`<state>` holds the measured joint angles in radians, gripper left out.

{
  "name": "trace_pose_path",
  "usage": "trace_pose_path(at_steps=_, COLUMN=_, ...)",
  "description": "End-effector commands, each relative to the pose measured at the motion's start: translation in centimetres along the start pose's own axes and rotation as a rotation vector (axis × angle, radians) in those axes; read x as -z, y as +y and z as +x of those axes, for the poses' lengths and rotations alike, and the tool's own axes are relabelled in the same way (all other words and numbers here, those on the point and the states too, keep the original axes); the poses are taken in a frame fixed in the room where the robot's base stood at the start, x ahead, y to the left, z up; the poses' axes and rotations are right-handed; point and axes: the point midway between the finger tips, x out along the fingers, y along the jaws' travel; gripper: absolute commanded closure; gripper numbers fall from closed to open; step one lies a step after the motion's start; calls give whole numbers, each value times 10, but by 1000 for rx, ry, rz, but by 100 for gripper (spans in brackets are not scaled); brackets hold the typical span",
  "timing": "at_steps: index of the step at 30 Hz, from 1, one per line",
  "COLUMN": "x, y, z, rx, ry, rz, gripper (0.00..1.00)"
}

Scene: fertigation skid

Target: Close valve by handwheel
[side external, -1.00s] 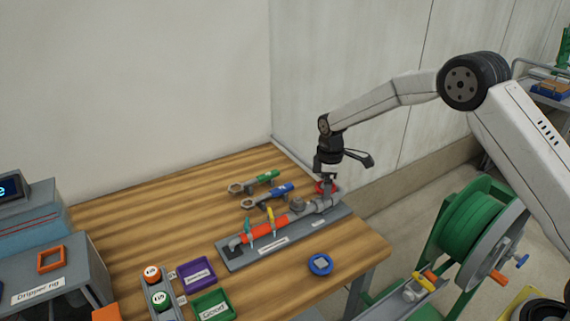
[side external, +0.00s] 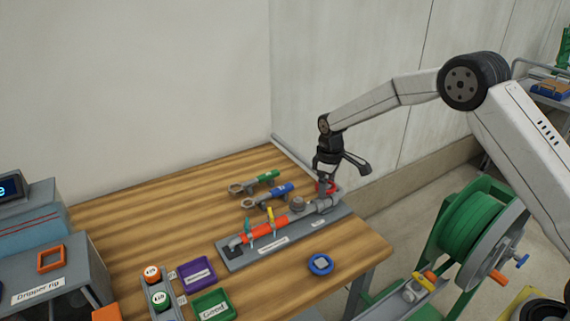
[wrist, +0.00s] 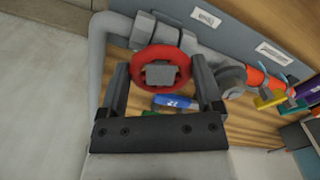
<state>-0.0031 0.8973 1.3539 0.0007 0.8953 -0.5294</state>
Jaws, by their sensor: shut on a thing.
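The red handwheel (wrist: 161,71) sits on the grey valve at the far right end of the pipe. In the side view only a small part of the handwheel (side external: 333,187) shows below my gripper. My gripper (side external: 325,183) points straight down over it. In the wrist view my gripper (wrist: 161,80) has one finger on each side of the wheel's rim and is shut on it. The wheel's hub shows as a grey block in its middle. How far the valve is turned cannot be told.
The pipe assembly lies on a grey base plate (side external: 238,263), with an orange pipe (side external: 267,230), a yellow lever (side external: 271,217) and a teal lever (side external: 247,227). Green-handled (side external: 266,178) and blue-handled (side external: 281,190) wrenches lie behind it. A blue ring (side external: 321,264) lies in front. A hose reel (side external: 470,225) stands right.

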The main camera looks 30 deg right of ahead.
Motion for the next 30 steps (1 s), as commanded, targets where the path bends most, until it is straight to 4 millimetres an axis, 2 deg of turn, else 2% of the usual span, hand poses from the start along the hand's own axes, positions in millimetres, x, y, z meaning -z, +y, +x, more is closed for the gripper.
trace_pose_path(at_steps=1, x=3, y=5, z=-4, rx=-12, ry=15, rz=36, gripper=73)
trace_pose_path(at_steps=10, x=3, y=5, z=-4, rx=-11, ry=16, rz=273, gripper=73)
trace_pose_path(at_steps=11, x=2, y=5, z=-4, rx=-11, ry=16, rz=276, gripper=10)
trace_pose_path(at_steps=12, x=2, y=5, z=-3, rx=-10, ry=16, rz=273, gripper=0)
trace_pose_path(at_steps=23, x=1, y=2, z=-5, rx=-5, ry=9, rz=268, gripper=0)
trace_pose_path(at_steps=30, x=1, y=2, z=-27, rx=-6, ry=11, rz=268, gripper=0)
